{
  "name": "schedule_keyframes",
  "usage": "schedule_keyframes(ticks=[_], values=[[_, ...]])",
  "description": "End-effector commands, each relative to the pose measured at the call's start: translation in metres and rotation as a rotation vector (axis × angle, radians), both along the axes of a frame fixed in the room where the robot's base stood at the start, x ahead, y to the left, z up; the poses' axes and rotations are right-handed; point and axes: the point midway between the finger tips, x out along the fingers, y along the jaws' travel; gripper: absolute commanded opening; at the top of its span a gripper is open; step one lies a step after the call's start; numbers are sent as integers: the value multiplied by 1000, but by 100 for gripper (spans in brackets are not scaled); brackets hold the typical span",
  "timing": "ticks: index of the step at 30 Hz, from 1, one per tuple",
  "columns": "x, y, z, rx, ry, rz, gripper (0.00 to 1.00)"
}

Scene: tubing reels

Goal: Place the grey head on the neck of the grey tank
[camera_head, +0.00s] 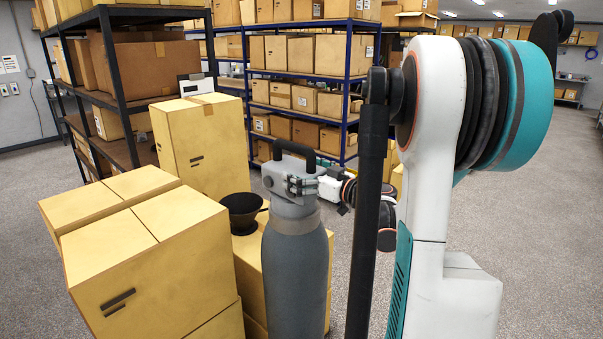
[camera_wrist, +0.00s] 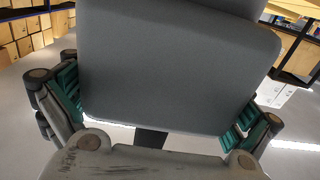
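The grey tank (camera_head: 295,270) stands upright in front of the boxes, with a paler band (camera_head: 293,222) around its shoulder. The grey head (camera_head: 285,172), with a black loop handle on top, is right over the tank's neck. I cannot tell whether it rests on the neck or hangs just above it; the join is hidden. My gripper (camera_head: 302,186) reaches in from the right at the head's height. In the wrist view the head (camera_wrist: 175,70) fills the space between my fingers, whose teal pads lie against its two sides.
Large cardboard boxes (camera_head: 150,260) stand left of the tank. A black funnel-like cup (camera_head: 243,211) sits on a lower box behind the tank. Loaded shelves (camera_head: 310,85) stand further back. Open grey floor (camera_head: 545,230) lies to the right.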

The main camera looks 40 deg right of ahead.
Motion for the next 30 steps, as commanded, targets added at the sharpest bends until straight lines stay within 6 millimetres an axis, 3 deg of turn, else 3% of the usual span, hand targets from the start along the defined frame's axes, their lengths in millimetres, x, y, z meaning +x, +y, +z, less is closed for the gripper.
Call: schedule_keyframes(ticks=[13, 24, 30], values=[[-7, -1, 2, 0, 0, -1, 100], [-79, -8, 2, 0, 0, -4, 100], [-108, -10, 2, 0, 0, -2, 100]])
